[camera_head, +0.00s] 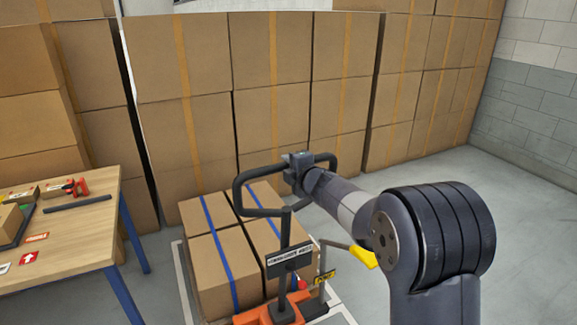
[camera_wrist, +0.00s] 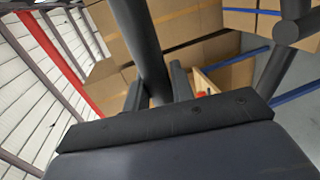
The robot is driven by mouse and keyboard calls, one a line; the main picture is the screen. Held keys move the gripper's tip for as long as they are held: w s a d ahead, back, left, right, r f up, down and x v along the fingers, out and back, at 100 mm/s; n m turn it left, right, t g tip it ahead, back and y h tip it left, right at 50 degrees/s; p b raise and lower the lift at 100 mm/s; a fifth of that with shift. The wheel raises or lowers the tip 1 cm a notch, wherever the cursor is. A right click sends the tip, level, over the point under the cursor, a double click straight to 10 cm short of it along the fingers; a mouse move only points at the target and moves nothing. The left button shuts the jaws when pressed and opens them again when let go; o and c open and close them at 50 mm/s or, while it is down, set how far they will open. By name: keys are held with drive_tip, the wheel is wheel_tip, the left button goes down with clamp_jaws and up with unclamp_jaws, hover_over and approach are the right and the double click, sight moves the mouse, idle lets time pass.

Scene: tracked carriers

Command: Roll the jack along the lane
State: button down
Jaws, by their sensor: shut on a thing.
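The jack (camera_head: 262,316) is an orange pallet jack at the bottom centre of the head view. Its dark loop handle (camera_head: 240,190) rises on a post that bears a dark label plate. My gripper (camera_head: 290,166) is shut on the top bar of this handle. In the wrist view the dark bar (camera_wrist: 138,40) runs between the two fingers of my gripper (camera_wrist: 158,88). Cartons with blue straps (camera_head: 215,265) stand just behind the jack's post. The jack's forks and wheels are hidden. I cannot make out the lane's markings for sure.
Tall stacks of brown cartons (camera_head: 270,85) form a wall behind the load. A wooden table (camera_head: 85,235) with blue legs stands at the left, close to the load. Bare grey floor (camera_head: 440,185) lies to the right, up to a block wall (camera_head: 535,120).

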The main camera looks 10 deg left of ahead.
drive_tip(key=shift+r, duration=0.1)
idle(0.3)
drive_tip(key=c, duration=1.3)
unclamp_jaws()
drive_tip(key=shift+w+a, duration=0.1)
drive_tip(key=shift+w, duration=0.05)
drive_tip(key=shift+o, duration=0.2)
drive_tip(key=b+v, duration=0.1)
drive_tip(key=v, duration=0.9)
drive_tip(key=shift+s+d, duration=0.2)
drive_tip(key=shift+s, duration=0.15)
drive_tip(key=p+x, duration=0.1)
drive_tip(key=x, duration=0.9)
drive_tip(key=shift+w+a, duration=0.2)
drive_tip(key=shift+w, duration=0.15)
drive_tip(key=shift+s, duration=0.1)
drive_tip(key=shift+s+d, duration=0.1)
drive_tip(key=shift+d, duration=0.05)
